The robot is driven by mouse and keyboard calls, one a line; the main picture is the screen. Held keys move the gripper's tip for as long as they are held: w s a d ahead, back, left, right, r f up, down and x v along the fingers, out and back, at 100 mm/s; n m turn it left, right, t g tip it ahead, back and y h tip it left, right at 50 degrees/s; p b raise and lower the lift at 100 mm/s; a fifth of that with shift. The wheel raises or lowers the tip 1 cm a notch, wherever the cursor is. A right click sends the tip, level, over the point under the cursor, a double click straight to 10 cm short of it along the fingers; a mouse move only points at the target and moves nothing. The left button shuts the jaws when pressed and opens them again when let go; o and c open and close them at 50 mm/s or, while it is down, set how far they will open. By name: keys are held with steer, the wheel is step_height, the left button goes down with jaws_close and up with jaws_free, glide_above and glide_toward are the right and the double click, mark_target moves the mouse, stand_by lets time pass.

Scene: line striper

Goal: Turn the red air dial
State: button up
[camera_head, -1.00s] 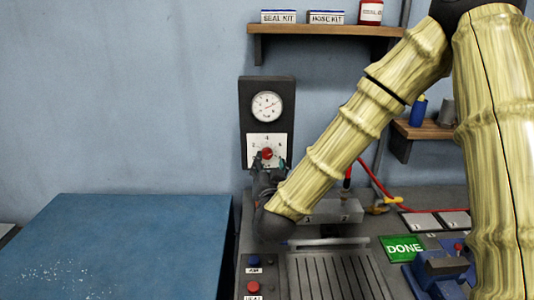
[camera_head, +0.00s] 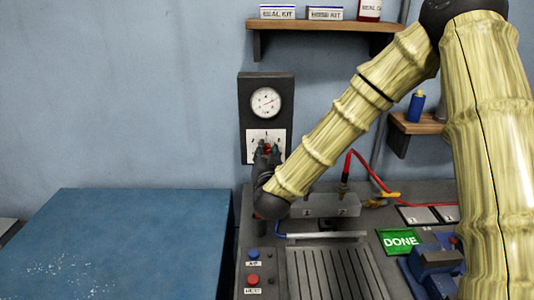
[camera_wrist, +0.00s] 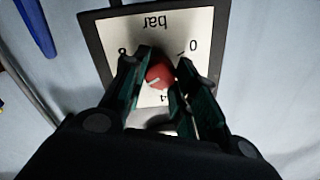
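The red air dial (camera_wrist: 159,74) is a round red knob with a pale pointer mark, on a white number plate (camera_wrist: 194,24) that appears upside down in the wrist view. In the head view the dial (camera_head: 267,149) is partly covered by my gripper (camera_head: 268,152). In the wrist view my gripper (camera_wrist: 164,76) is open, with one dark green finger on each side of the dial. The left finger is very close to the dial; I cannot tell whether it touches. A gap shows at the right finger.
A round gauge (camera_head: 265,102) sits above the dial on the same dark panel (camera_head: 286,88). Below is a grey bench with blue (camera_head: 253,254) and red (camera_head: 253,280) buttons and a green DONE plate (camera_head: 400,241). A shelf (camera_head: 330,25) hangs above. A blue table (camera_head: 130,235) stands left.

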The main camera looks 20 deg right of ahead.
steer(key=shift+c, duration=0.8)
steer(key=shift+n, duration=0.8)
steer(key=o, duration=1.1)
steer(key=shift+c, duration=0.2)
steer(key=v, duration=1.2)
